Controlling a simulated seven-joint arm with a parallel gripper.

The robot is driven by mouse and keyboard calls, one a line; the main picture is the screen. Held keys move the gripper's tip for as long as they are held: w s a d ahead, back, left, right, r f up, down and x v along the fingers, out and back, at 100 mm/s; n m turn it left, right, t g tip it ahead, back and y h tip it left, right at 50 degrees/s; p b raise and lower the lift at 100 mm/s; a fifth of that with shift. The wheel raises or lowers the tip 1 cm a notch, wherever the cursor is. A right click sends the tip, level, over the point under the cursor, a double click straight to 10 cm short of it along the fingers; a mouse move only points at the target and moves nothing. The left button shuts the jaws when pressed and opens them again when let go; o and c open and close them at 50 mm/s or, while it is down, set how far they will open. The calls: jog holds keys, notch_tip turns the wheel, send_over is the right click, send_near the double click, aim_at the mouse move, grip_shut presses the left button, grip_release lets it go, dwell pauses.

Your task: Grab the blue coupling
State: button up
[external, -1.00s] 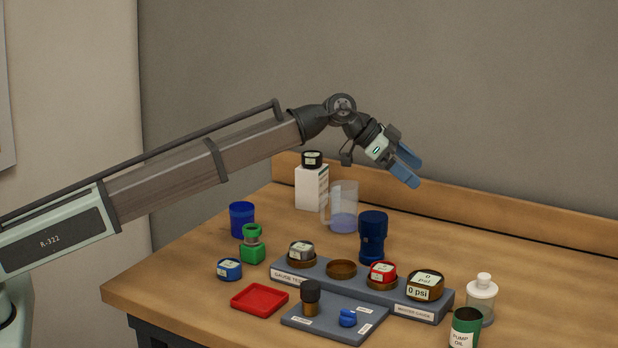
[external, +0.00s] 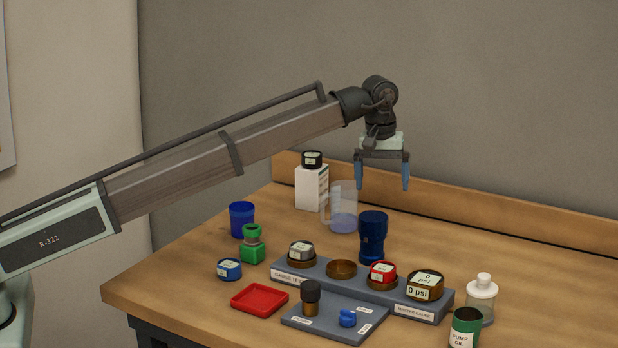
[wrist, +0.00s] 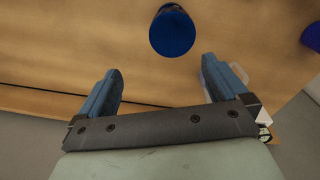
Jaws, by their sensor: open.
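The blue coupling looks to be the dark blue stepped cylinder (external: 373,238), standing upright on the table behind the gauge rack. In the wrist view its round top (wrist: 172,32) lies just beyond the fingertips, roughly centred between them. My gripper (external: 382,187) points down with its two blue fingers spread, above and apart from the cylinder. It is empty, and both fingers also show in the wrist view (wrist: 162,75).
A clear jug (external: 343,208) and a white box (external: 311,188) stand close to the cylinder. The grey gauge rack (external: 340,288) is in front of it. A blue cup (external: 241,220) stands left. A wooden ledge (external: 470,207) runs along the back.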

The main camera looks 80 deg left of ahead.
aim_at(375, 215)
jog(key=n, duration=0.1)
jog(key=s+n, duration=0.1)
jog(key=n, duration=0.1)
jog(key=shift+s+g, duration=0.1)
jog(key=shift+g, duration=0.3)
jog(key=shift+n, duration=0.8)
notch_tip(375, 215, down, 9)
jog(key=shift+s+d+r, duration=0.1)
jog(key=shift+r, duration=0.05)
jog(key=shift+s+f, duration=0.15)
jog(key=shift+f, duration=1.15)
jog(key=shift+s+f, duration=0.1)
jog(key=shift+f, duration=1.2)
jog(key=c, duration=1.2)
jog(key=shift+c, duration=0.3)
jog(key=shift+r, duration=0.1)
